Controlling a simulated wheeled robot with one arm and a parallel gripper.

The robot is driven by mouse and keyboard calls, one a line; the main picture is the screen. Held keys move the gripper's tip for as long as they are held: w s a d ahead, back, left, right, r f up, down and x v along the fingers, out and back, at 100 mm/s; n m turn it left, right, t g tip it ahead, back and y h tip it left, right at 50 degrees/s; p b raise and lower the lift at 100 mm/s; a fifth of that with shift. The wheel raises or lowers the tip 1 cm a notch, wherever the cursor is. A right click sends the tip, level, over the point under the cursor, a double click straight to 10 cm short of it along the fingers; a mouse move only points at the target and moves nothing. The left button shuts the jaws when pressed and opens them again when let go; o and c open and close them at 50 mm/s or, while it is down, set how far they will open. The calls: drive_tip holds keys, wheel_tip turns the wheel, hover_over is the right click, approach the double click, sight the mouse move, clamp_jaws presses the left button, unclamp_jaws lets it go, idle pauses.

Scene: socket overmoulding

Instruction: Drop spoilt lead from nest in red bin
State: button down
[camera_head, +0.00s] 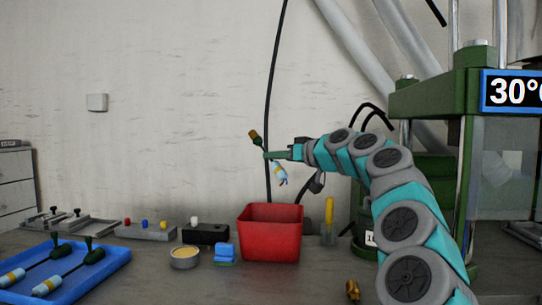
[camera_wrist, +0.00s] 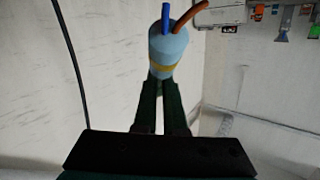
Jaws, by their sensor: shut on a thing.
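My gripper (camera_head: 270,155) is shut on a lead and holds it in the air above the red bin (camera_head: 270,248). The lead (camera_head: 279,172) has a light-blue body below the fingers and an olive-brown end above them. In the wrist view, the lead's light-blue body (camera_wrist: 166,50) has a yellow band and blue and orange-brown wire ends, beyond the fingertips (camera_wrist: 163,85). The lead is clear of the bin's rim. The bin stands upright on the bench; its floor is hidden. I cannot see the nest clearly.
A blue tray (camera_head: 115,262) with similar leads lies at left. A small round dish (camera_head: 185,262), blue blocks (camera_head: 224,256) and a black block (camera_head: 206,236) stand left of the bin. A yellow-handled tool (camera_head: 329,215) stands right of it. A green press (camera_head: 430,100) is at right.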

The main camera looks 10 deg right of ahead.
wheel_tip(320, 180, down, 12)
drive_tip(key=b, duration=0.8)
drive_tip(key=shift+b, duration=0.4)
drive_tip(key=shift+s, duration=0.1)
drive_tip(key=c, duration=0.9)
unclamp_jaws()
drive_tip(key=shift+r+p, duration=3.35)
drive_tip(key=shift+r, duration=1.7)
